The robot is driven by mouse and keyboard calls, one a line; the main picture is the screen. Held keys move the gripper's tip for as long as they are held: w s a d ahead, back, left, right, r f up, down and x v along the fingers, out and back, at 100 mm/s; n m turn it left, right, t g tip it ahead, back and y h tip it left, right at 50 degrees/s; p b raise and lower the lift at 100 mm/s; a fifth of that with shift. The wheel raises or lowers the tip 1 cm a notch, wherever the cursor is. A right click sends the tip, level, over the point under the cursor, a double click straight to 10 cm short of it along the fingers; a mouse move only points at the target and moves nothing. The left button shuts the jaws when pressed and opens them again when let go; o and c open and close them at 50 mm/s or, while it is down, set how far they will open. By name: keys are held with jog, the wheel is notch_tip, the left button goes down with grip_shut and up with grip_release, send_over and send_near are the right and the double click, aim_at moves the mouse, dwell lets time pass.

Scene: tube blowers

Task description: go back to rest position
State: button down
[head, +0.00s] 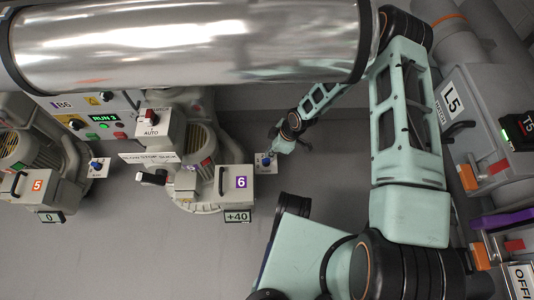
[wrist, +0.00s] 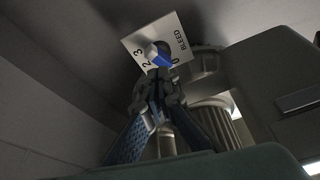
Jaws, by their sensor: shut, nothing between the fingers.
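My gripper (head: 281,147) is shut and empty. In the head view it is at the end of my teal arm, close to a small white plate with a blue knob (head: 266,160) beside blower 6. In the wrist view my fingers (wrist: 157,98) meet just below the blue-and-white knob (wrist: 158,56). The knob sits on a white plate (wrist: 181,32) marked BLEED, with numbers around it. I cannot tell whether the fingertips touch the knob.
Blower 6 (head: 237,183), with a +40 display (head: 236,216), stands left of my gripper. Blower 5 (head: 37,187) is further left. A large shiny pipe (head: 190,45) crosses overhead. Grey machinery marked L5 (head: 452,102) lines the right. Grey floor (head: 150,260) is open at lower left.

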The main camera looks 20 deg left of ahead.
jog(key=v, duration=0.8)
jog(key=shift+w+a+r, duration=0.2)
jog(key=shift+w+r, duration=0.15)
jog(key=shift+r, duration=0.1)
